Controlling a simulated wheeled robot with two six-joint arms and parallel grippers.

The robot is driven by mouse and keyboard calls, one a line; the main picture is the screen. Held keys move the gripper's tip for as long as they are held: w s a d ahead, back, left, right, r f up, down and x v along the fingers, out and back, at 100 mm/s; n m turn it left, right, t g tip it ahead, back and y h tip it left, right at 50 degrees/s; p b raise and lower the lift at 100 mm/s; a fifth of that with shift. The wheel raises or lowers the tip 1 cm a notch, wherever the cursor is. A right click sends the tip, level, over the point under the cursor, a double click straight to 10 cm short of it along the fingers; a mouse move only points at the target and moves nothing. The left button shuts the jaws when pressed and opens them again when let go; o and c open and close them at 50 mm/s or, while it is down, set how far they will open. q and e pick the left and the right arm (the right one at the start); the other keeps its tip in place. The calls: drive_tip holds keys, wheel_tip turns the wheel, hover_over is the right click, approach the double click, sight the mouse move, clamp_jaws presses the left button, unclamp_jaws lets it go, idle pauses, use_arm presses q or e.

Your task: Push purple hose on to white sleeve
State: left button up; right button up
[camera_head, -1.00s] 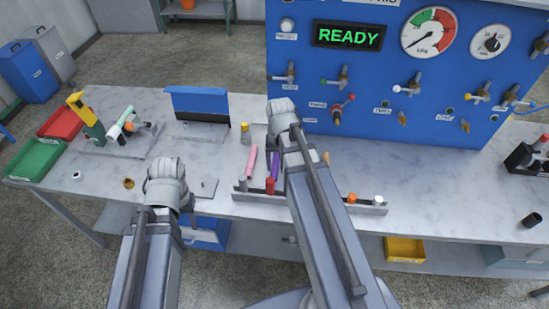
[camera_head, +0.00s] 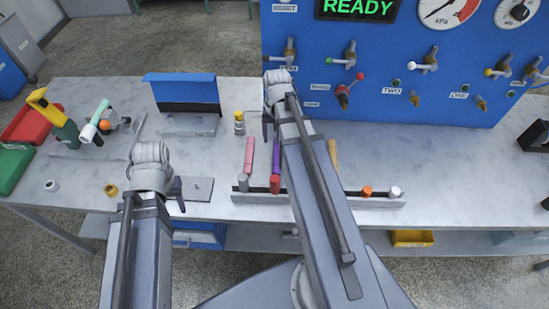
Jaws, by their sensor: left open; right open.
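A small white cylinder (camera_head: 52,186) lies on the bench at the far left, and a white-topped piece (camera_head: 394,191) sits at the rack's right end. I cannot tell which is the white sleeve. My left gripper (camera_head: 160,182) is open over the bench, left of the rack, its fingers largely hidden by the wrist. My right gripper (camera_head: 274,100) is open beyond the purple hose, near the blue panel, its fingers mostly hidden. Both grippers appear empty.
The rack (camera_head: 330,201) also holds a pink hose (camera_head: 248,157), a red piece and an orange-topped piece. The blue panel (camera_head: 400,100) with protruding valves rises behind. A tool stand, red bin and green bin (camera_head: 14,166) are at left. The right bench surface is mostly clear.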

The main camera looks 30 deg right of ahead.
sight(277, 154)
drive_tip(key=shift+w+f+b, duration=0.25)
drive_tip(key=shift+f+b, duration=0.3)
drive_tip(key=shift+f, duration=0.35)
drive_tip(key=shift+f, duration=0.1)
drive_tip(key=f+b, duration=0.7)
drive_tip(key=b, duration=0.1)
drive_tip(key=shift+s+d+f, duration=0.1)
drive_tip(key=shift+s+f, duration=0.15)
drive_tip(key=shift+f, duration=0.1)
drive_tip(key=shift+r, duration=0.1)
drive_tip(key=shift+c, duration=0.2)
clamp_jaws()
